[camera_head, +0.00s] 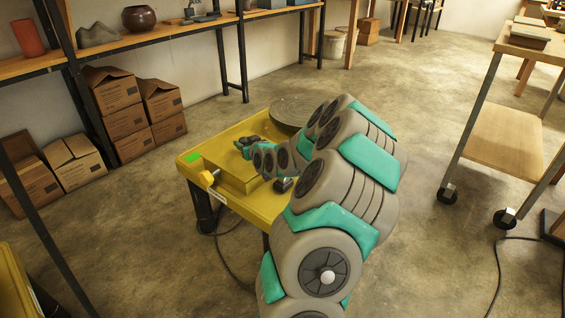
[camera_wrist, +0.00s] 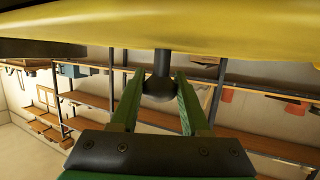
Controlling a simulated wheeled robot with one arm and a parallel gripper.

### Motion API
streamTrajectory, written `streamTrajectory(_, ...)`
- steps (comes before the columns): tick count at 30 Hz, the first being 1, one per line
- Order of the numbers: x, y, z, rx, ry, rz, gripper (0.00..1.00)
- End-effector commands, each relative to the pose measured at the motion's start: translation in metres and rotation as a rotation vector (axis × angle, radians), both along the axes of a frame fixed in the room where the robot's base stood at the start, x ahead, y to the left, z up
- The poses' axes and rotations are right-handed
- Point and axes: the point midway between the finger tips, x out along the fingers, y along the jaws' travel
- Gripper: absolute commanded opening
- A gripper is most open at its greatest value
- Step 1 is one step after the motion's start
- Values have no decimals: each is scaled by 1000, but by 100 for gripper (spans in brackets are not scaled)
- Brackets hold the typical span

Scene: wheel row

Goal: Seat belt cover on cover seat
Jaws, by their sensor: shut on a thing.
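In the wrist view the two green fingers of my gripper (camera_wrist: 160,82) are shut on a dark round knob (camera_wrist: 160,90). A short dark stem joins the knob to a broad yellow surface, the belt cover (camera_wrist: 160,25). In the head view my gripper (camera_head: 249,143) is at the upper part of a yellow box-shaped cover (camera_head: 226,176) on the yellow wheel bench (camera_head: 265,211). The knob is not clear in this view. My arm hides the bench's right part. I cannot tell whether the cover rests fully on its seat.
The round grey wheel head (camera_head: 294,111) lies behind my arm. A yellow knob (camera_head: 208,178) sticks out at the bench front, near a bright green patch (camera_head: 192,157). A small dark object (camera_head: 283,185) lies beside the cover. Cardboard boxes (camera_head: 117,106) stand left; floor between is clear.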

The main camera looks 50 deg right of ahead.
Motion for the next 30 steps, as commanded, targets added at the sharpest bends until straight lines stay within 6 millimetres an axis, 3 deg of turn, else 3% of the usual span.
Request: streamTrajectory(30,0,0,-8,0,0,0,0)
